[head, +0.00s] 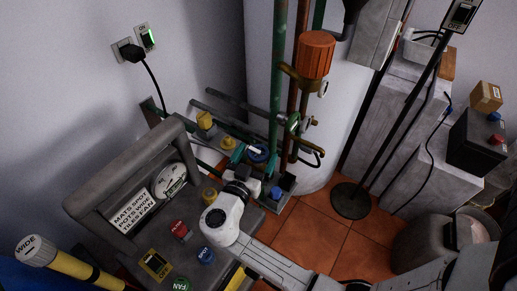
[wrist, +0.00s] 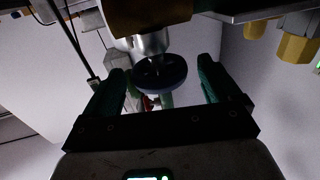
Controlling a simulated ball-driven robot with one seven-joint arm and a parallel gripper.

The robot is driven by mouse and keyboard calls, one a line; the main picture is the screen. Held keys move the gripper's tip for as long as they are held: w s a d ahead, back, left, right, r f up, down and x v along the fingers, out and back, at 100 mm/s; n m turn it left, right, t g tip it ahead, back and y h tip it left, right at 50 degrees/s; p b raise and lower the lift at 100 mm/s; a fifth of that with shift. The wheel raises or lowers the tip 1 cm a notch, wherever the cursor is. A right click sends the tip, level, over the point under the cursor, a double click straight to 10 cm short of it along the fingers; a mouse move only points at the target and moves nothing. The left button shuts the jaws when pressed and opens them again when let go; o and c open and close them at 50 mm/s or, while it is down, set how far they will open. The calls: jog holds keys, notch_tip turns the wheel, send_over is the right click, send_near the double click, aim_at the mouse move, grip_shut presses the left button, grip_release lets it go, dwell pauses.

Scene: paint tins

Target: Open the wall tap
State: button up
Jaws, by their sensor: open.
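A round dark blue handwheel (wrist: 160,75) on a metal stem, apparently the tap's, sits between my fingers in the wrist view. In the head view a blue round knob (head: 258,152), likely the same one, is by the pipes at the fingertips. My gripper (head: 254,162) is open, its teal-green fingers on either side of the wheel. In the wrist view my gripper (wrist: 163,92) shows a gap between each finger and the wheel's rim. The tap body behind is partly hidden. A brass valve (head: 293,124) is on the pipes to the right.
A console (head: 130,165) with buttons and labels stands at the left, close to my arm. Green and brown pipes (head: 278,90) rise behind the gripper. Yellow knobs (head: 205,120) and a blue knob (head: 276,193) are near. A stand with a round base (head: 350,202) is at the right.

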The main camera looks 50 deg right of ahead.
jog(key=shift+x, duration=1.15)
jog(key=shift+c, duration=0.5)
jog(key=c, duration=0.9)
jog(key=shift+o, duration=0.2)
